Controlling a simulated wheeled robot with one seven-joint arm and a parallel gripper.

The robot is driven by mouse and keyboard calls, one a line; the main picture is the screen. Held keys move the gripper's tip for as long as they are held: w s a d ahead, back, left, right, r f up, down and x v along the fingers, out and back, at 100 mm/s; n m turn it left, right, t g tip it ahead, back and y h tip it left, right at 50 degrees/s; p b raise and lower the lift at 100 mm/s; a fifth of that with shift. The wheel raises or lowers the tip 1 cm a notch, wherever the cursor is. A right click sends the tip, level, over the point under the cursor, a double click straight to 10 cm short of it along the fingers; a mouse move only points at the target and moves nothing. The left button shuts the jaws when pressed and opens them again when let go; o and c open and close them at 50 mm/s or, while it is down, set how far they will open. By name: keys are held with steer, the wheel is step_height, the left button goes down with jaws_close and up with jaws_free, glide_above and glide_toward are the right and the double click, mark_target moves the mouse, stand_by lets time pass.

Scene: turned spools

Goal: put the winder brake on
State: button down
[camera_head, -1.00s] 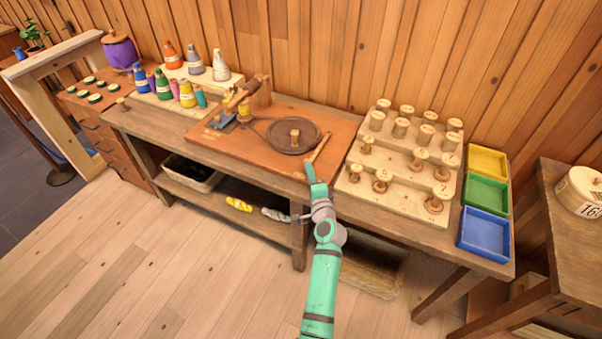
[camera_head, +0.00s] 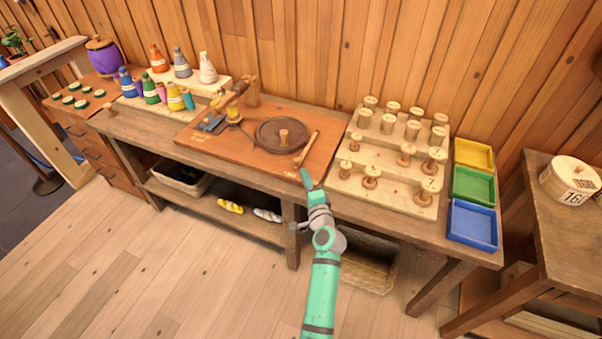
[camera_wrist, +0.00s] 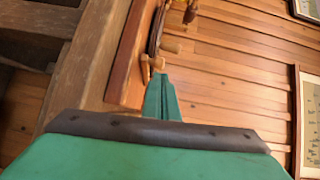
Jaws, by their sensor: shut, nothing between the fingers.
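A pale wooden lever (camera_head: 307,149), which looks like the brake, lies aslant on the board just right of the disc. My gripper (camera_head: 306,178) is shut and empty at the board's front edge, just below the lever's near end and apparently apart from it. In the wrist view my closed green fingers (camera_wrist: 162,97) point towards small wooden pegs (camera_wrist: 152,65). Whether they touch is unclear.
Stepped racks of wooden spools (camera_head: 390,185) stand close right of the lever. Beyond are yellow, green and blue trays (camera_head: 472,224). Thread cones (camera_head: 178,95) stand at the left. The floor before the bench is clear.

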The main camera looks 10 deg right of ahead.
steer(key=s+a, duration=0.2)
steer(key=s, duration=0.7)
steer(key=shift+a+r, duration=0.2)
steer(key=s+a+f+n+g+h, duration=0.1)
steer(key=s+a+f+n, duration=0.3)
steer(key=s, duration=0.9)
steer(key=s+d+f+n+g+h, duration=0.1)
steer(key=s+f+n+h, duration=0.3)
steer(key=s, duration=0.8)
steer(key=s+a+r+n+y, duration=0.1)
steer(key=s+a+r+n, duration=0.2)
steer(key=s, duration=0.7)
steer(key=s+a+r+n+y, duration=0.2)
steer(key=s+r+n, duration=0.3)
steer(key=s, duration=0.6)
steer(key=shift+a+r, duration=0.2)
steer(key=shift+a, duration=0.25)
